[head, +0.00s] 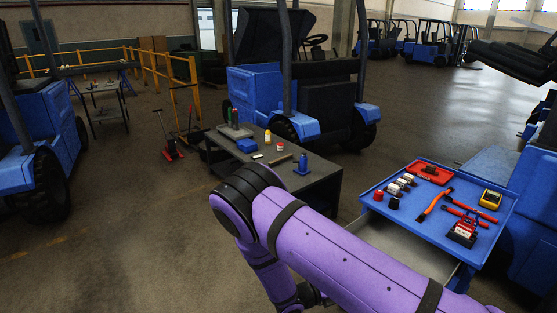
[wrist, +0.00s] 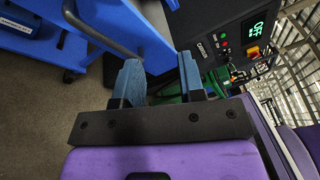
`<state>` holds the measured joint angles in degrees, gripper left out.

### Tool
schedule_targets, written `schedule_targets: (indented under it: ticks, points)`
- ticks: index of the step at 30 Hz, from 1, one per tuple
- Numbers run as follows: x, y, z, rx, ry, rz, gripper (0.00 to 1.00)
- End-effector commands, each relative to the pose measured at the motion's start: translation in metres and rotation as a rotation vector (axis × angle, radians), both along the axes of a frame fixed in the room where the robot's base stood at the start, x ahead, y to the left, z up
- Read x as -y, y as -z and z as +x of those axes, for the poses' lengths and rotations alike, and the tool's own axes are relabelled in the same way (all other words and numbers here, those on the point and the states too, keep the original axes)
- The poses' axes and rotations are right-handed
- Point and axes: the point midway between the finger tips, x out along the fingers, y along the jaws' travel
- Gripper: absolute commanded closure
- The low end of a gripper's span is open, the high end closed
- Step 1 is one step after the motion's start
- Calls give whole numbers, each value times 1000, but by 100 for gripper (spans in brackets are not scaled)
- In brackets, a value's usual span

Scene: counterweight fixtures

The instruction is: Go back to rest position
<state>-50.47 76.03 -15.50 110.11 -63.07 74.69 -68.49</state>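My gripper (wrist: 160,78) shows in the wrist view with its two blue fingers apart and nothing visible held between them. The fingers stand on a dark bar over my purple wrist. In the head view my purple arm (head: 340,250) reaches from the lower right to a bent elbow, then folds down toward the bottom edge. My gripper cannot be made out there.
A blue tool cart (head: 405,227) with tools stands right of my arm. A dark workbench (head: 228,158) with small items stands beyond the elbow. Blue forklifts (head: 255,90) stand behind. In the wrist view, a black control panel (wrist: 218,45) with a green display is close.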

Motion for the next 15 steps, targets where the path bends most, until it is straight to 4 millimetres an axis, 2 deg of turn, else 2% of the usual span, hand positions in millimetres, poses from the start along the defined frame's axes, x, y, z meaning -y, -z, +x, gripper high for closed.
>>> schedule_targets:
  ticks: [1,15]
  points:
    - [1,-17,3,44,44,50,64]
    - [21,-142,3,447,435,431,64]
